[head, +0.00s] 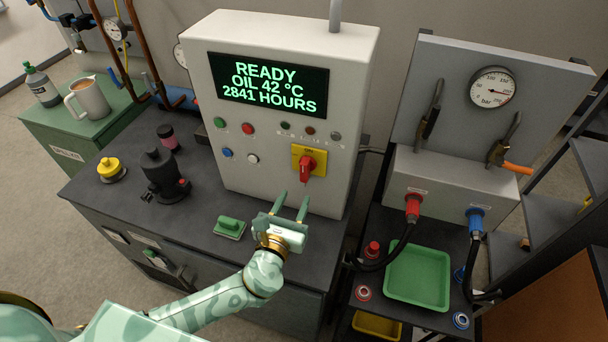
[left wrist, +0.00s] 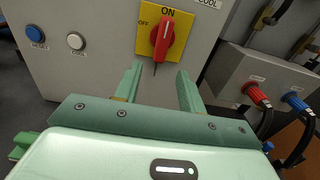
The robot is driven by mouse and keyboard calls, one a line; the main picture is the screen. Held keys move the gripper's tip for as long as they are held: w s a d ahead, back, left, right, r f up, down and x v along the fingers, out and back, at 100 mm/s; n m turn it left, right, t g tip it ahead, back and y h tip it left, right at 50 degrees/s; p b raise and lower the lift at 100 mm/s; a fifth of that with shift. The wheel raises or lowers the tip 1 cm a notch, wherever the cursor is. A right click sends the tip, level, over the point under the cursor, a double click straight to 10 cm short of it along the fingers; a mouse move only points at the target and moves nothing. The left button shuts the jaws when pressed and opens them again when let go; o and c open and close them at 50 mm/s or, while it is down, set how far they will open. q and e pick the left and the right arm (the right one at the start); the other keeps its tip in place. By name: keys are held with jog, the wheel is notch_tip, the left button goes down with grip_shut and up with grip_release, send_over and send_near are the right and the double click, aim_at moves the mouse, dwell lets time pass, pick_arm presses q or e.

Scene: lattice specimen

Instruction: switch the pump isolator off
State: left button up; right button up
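The pump isolator is a red rotary handle (head: 306,169) on a yellow plate (head: 299,153) at the lower right of the white cabinet's front. In the left wrist view the red handle (left wrist: 163,40) stands nearly upright, its upper end toward the ON mark; OFF is marked on the left of the plate. My left gripper (head: 295,196) is open and empty, in front of and below the handle, apart from it. In the left wrist view its two fingers (left wrist: 160,70) point toward the handle with a gap between them. My right gripper is not in view.
The cabinet display (head: 268,85) reads READY, OIL 42 °C, 2841 HOURS. Several buttons, including a blue one (head: 227,153) and a white one (head: 253,159), sit left of the isolator. A green block (head: 230,227) lies on the dark bench. A green tray (head: 417,277) stands right.

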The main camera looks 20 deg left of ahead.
aim_at(303, 180)
pick_arm(q)
jog(key=w, duration=0.8)
jog(key=shift+w+d, duration=0.15)
jog(key=c, duration=0.7)
jog(key=shift+w+r, duration=0.1)
jog(key=shift+w, duration=0.05)
jog(key=shift+c, duration=0.8)
